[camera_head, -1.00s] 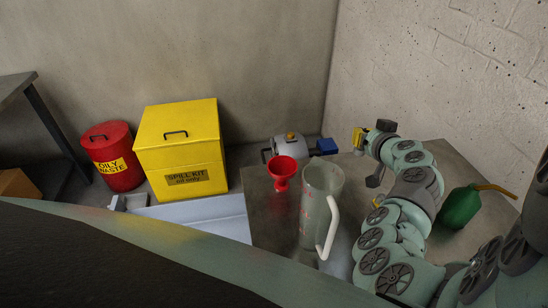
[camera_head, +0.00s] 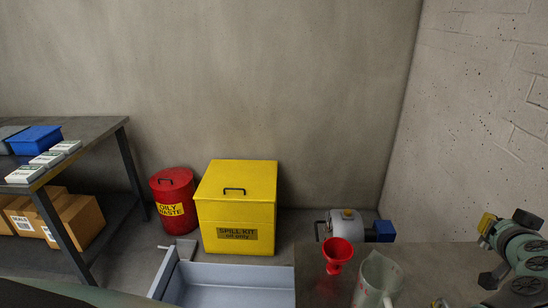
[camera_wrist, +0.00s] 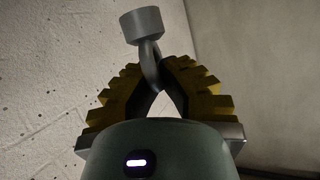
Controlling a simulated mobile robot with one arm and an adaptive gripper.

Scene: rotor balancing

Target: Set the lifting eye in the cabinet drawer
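In the wrist view the lifting eye (camera_wrist: 146,32) is a grey ring with a short, wide cylindrical end. My gripper (camera_wrist: 156,75) has its stepped yellow fingers closed on the ring part, and the cylindrical end sticks out beyond the fingertips. In the head view part of my arm shows at the right edge, and the lifting eye cannot be made out there.
A yellow spill kit box (camera_head: 236,210) and red oily-waste can (camera_head: 174,205) stand by the back wall. A red funnel (camera_head: 338,252), clear jug (camera_head: 376,283) and grey-blue motor-like unit (camera_head: 347,224) are at right. A bench (camera_head: 95,130) with a blue bin (camera_head: 36,139) is at left.

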